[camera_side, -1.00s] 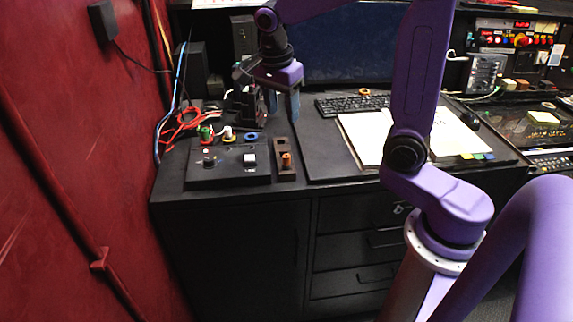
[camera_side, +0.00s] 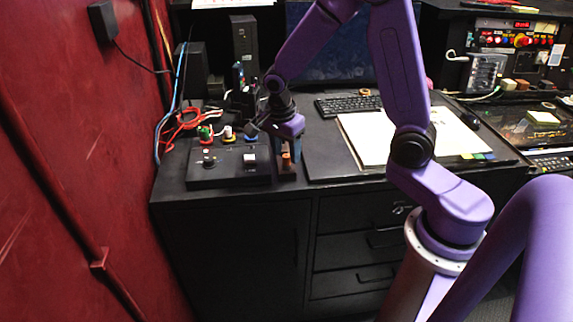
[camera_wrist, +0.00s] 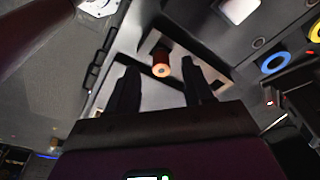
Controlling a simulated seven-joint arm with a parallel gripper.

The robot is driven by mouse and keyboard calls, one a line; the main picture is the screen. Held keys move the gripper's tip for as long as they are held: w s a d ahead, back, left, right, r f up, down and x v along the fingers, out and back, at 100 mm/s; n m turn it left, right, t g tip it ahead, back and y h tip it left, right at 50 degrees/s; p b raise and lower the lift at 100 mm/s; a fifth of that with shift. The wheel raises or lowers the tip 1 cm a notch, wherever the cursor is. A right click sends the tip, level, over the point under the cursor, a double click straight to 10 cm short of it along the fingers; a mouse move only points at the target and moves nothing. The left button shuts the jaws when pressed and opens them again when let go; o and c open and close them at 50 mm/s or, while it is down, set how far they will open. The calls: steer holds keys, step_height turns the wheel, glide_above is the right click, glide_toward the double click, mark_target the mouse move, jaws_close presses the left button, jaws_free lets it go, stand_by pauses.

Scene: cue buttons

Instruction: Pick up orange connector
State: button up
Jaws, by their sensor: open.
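The orange connector (camera_side: 286,160) stands upright in a dark holder strip (camera_side: 284,175) to the right of the black button box. In the wrist view the connector (camera_wrist: 161,66) shows its round end, just beyond and between my fingertips. My gripper (camera_side: 286,158) is open and lowered over the holder, with its fingers pointing down around or just above the connector. In the wrist view my gripper (camera_wrist: 162,80) has its two dark fingers apart, with nothing seen held between them. The side view partly hides the connector behind the fingers.
The black button box (camera_side: 215,177) is close on the left, with green, white and blue pieces (camera_side: 228,135) behind it. Red and blue cables (camera_side: 185,122) lie farther left. A keyboard (camera_side: 350,104) and open book (camera_side: 385,137) lie to the right.

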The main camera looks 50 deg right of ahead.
mark_target(287, 165)
steer(key=shift+d+f, duration=0.2)
steer(key=shift+f, duration=1.2)
jaws_close()
steer(key=shift+r, duration=0.15)
